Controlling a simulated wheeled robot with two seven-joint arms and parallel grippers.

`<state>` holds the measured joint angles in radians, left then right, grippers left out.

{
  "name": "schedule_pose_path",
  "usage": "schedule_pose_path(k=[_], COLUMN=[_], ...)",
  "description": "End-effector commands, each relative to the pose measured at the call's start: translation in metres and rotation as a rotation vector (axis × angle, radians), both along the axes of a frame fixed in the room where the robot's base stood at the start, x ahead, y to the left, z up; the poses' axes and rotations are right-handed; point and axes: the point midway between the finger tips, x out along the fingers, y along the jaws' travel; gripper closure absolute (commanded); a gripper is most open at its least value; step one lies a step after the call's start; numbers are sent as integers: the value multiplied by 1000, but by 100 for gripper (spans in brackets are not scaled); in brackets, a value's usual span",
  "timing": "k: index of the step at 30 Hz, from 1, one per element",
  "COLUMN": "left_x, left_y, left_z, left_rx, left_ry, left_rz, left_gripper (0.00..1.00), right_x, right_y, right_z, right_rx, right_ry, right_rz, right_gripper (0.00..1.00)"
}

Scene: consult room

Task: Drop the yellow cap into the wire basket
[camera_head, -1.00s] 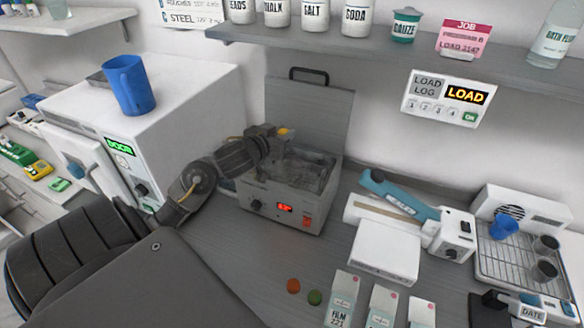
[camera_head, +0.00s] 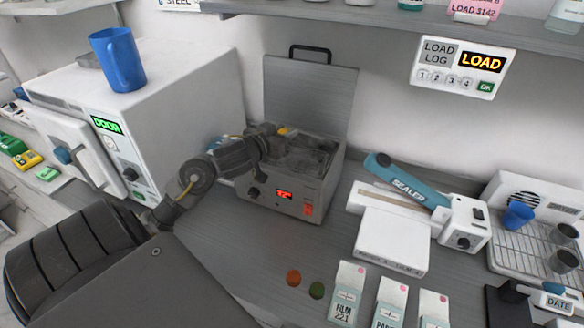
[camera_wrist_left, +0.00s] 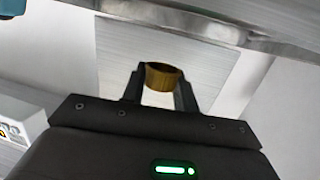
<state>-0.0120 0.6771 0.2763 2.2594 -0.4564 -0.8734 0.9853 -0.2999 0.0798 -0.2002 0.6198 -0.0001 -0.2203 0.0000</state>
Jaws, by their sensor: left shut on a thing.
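The yellow cap (camera_head: 283,131) is a small spot at the tip of my left gripper (camera_head: 277,132) in the head view. In the left wrist view the cap (camera_wrist_left: 163,77) looks like a brownish-yellow ring between the two dark fingers of the left gripper (camera_wrist_left: 160,90), which are shut on it. The gripper is over the back left of an open grey bath (camera_head: 286,207) with a red display. The bath's metal interior (camera_head: 312,160) shows partly behind my arm; I cannot clearly make out the wire basket in it. My right gripper is out of view.
The bath's raised lid (camera_head: 312,95) stands behind it. A white cabinet (camera_head: 190,100) with a blue mug (camera_head: 118,60) is left. A blue-handled sealer (camera_head: 408,190) and a rack with cups (camera_head: 545,250) are right.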

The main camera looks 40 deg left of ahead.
Motion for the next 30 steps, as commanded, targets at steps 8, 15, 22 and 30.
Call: schedule_pose_path(k=[8,15,22,30], left_x=[0,0,-10,-62], left_y=[0,0,-1,-8], left_z=[1,1,3,13], left_rx=[0,1,4,4], left_ry=[0,0,1,5], left_rz=[0,0,-1,-2], left_gripper=[54,45,45,45], right_x=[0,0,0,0], right_y=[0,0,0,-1], right_z=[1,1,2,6], right_rx=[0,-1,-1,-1], right_ry=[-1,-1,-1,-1], right_rz=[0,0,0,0], right_gripper=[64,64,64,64])
